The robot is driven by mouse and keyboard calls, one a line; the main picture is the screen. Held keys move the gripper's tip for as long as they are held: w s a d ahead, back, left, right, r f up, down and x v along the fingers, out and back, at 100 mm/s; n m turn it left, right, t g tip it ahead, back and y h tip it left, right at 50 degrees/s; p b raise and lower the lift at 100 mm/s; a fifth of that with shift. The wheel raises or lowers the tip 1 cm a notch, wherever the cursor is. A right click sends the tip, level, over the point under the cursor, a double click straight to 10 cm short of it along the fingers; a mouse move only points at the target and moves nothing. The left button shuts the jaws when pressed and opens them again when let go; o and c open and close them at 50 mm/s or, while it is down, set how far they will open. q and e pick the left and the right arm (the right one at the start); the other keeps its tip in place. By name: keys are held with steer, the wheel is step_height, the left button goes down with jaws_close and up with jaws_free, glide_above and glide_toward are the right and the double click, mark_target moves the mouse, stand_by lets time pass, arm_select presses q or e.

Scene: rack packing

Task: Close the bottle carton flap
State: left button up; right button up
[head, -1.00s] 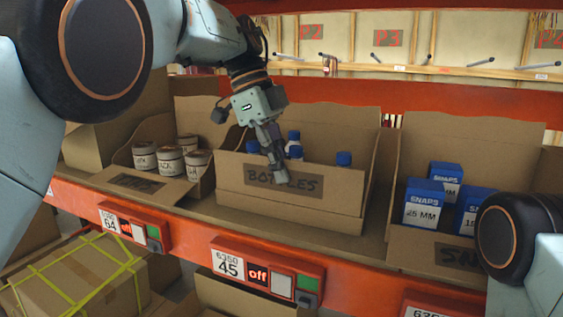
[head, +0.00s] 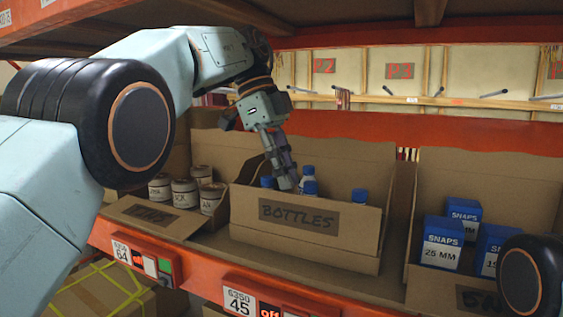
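The bottle carton (head: 372,262) stands on the shelf in the middle of the head view. Its front flap (head: 352,219), labelled BOTTLES, stands upright across the front. Blue-capped bottles (head: 309,182) show above the flap's top edge; their lower parts are hidden behind it. My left gripper (head: 286,187) reaches down over the carton from behind-left, its fingers close together with nothing between them. Its fingertips are at the flap's top edge, beside the bottles; whether they touch the flap I cannot tell. My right gripper is out of view.
An orange shelf edge (head: 205,275) with label displays runs below. An upper shelf hangs overhead.

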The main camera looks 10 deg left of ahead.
arm_select(q)
steer(key=shift+v, duration=0.9)
steer(key=shift+s, duration=0.2)
